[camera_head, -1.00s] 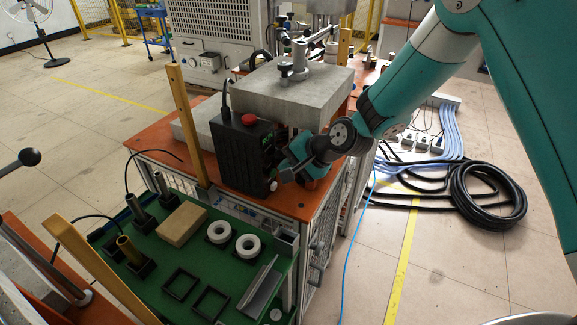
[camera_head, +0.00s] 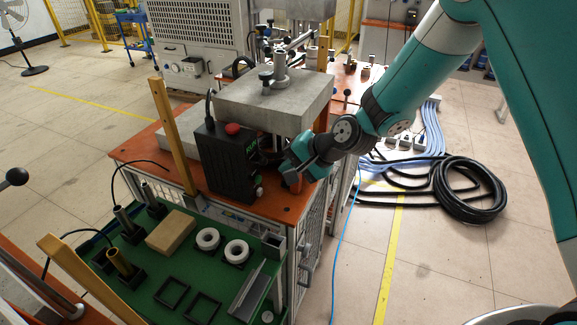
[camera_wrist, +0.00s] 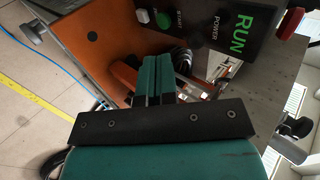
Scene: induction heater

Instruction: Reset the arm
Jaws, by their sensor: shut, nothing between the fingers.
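My gripper (camera_head: 288,170) is shut and empty. It is just right of the black control box (camera_head: 223,165), with a gap between them. In the wrist view my gripper's two teal fingers (camera_wrist: 154,78) lie together. The control box's panel (camera_wrist: 222,32) carries the words RUN and POWER, a green button (camera_wrist: 163,20) and a white button (camera_wrist: 142,15). A red button (camera_head: 232,128) sits on top of the box. My teal arm reaches in from the upper right of the head view.
A grey block (camera_head: 285,100) stands behind the box on the orange table (camera_head: 125,155). A wooden post (camera_head: 172,130) is left of the box. The green tray (camera_head: 150,275) holds white rings and black frames. Black cables (camera_head: 465,190) lie on the floor at right.

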